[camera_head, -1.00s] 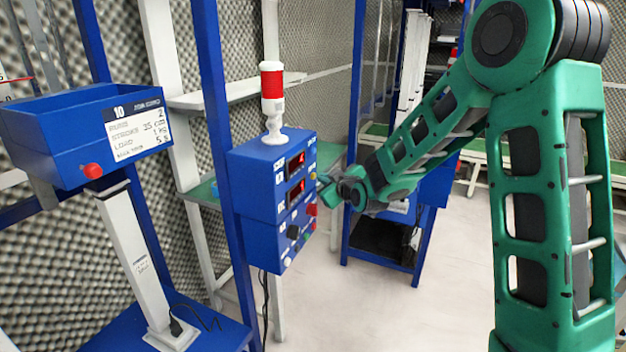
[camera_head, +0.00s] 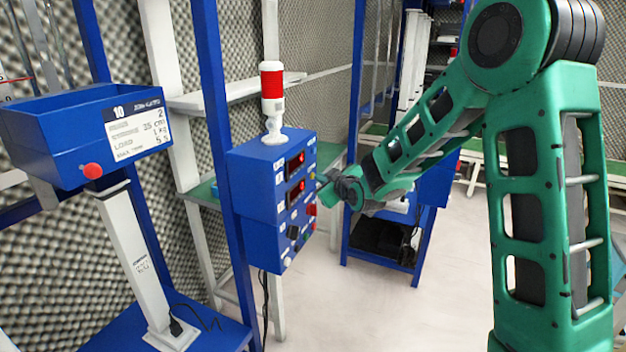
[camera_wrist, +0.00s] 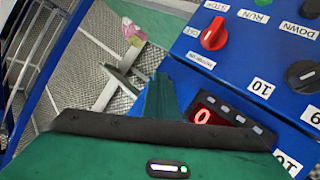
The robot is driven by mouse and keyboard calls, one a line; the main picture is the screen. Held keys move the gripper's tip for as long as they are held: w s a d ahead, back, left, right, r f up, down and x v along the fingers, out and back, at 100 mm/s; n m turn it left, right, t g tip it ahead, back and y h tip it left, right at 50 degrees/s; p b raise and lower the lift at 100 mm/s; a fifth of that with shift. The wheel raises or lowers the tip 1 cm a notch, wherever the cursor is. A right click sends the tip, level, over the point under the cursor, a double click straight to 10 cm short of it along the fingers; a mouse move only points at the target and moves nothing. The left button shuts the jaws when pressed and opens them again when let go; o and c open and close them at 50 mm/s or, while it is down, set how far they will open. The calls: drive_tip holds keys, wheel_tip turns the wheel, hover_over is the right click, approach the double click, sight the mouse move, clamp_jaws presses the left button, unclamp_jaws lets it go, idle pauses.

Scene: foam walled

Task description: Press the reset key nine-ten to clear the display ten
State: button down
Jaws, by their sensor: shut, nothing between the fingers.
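The blue control box (camera_head: 255,190) is mounted on a blue post, with two red-lit displays on its front, an upper one (camera_head: 296,161) and a lower one (camera_head: 295,191). In the wrist view one display (camera_wrist: 203,115) reads a red 0, with a row of small grey keys (camera_wrist: 240,119) along its edge. White labels "10" (camera_wrist: 260,87) and "9" (camera_wrist: 312,115) show on the panel. My gripper (camera_head: 322,187) is shut and empty, just in front of the box. In the wrist view its green fingertip (camera_wrist: 158,97) lies beside the display; contact cannot be told.
A red knob (camera_wrist: 214,35) and a black knob (camera_wrist: 302,73) stand out from the panel. A red-and-white signal lamp (camera_head: 272,100) tops the box. A blue bin (camera_head: 60,135) on a white column stands at left. Floor at right is open.

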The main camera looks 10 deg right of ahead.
drive_tip(key=shift+s, duration=0.1)
drive_tip(key=shift+s+d, duration=0.4)
drive_tip(key=shift+d, duration=0.25)
drive_tip(key=shift+s+d, duration=0.75)
drive_tip(key=shift+d, duration=0.25)
drive_tip(key=shift+s+d, duration=0.75)
drive_tip(key=shift+d, duration=0.25)
drive_tip(key=shift+d, duration=0.1)
drive_tip(key=s+d+f+m+g+h, duration=0.1)
drive_tip(key=s+d+m+g, duration=0.15)
drive_tip(key=s+d, duration=0.4)
drive_tip(key=s+d+m+g+h, duration=0.2)
drive_tip(key=s+d+g, duration=0.15)
drive_tip(key=s, duration=0.65)
drive_tip(key=s+d+f+m+g+h, duration=0.1)
drive_tip(key=s+d+m+g, duration=0.2)
drive_tip(key=s+d, duration=0.4)
drive_tip(key=s+a+r+m+g+y, duration=0.1)
drive_tip(key=s+m+g, duration=0.4)
drive_tip(key=s, duration=1.9)
drive_tip(key=shift+s+m+g, duration=0.2)
drive_tip(key=shift+m+g, duration=0.1)
drive_tip(key=shift+m, duration=0.45)
